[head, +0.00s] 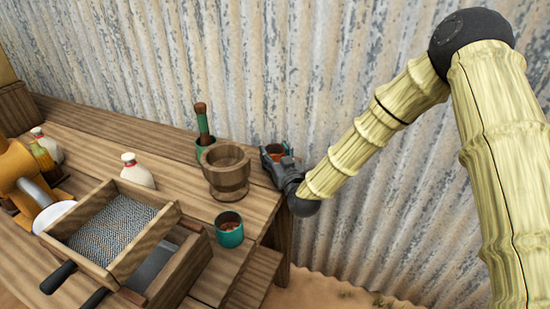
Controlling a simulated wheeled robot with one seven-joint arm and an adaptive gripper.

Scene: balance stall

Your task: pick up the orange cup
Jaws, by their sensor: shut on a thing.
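The orange cup (276,150) shows as a small orange-brown patch between the fingers of my gripper (276,155). My gripper is shut on it at the far right end of the wooden table, close to the corrugated wall. The fingers hide most of the cup's sides and its base. I cannot tell whether it touches the table top or is held just above it.
A wooden mortar (227,175) stands just left of my gripper. A green holder (206,148) with a brown-topped handle is behind it, and a teal cup (230,232) in front. White bottles (137,172) and a wooden sieve box (113,232) are farther left.

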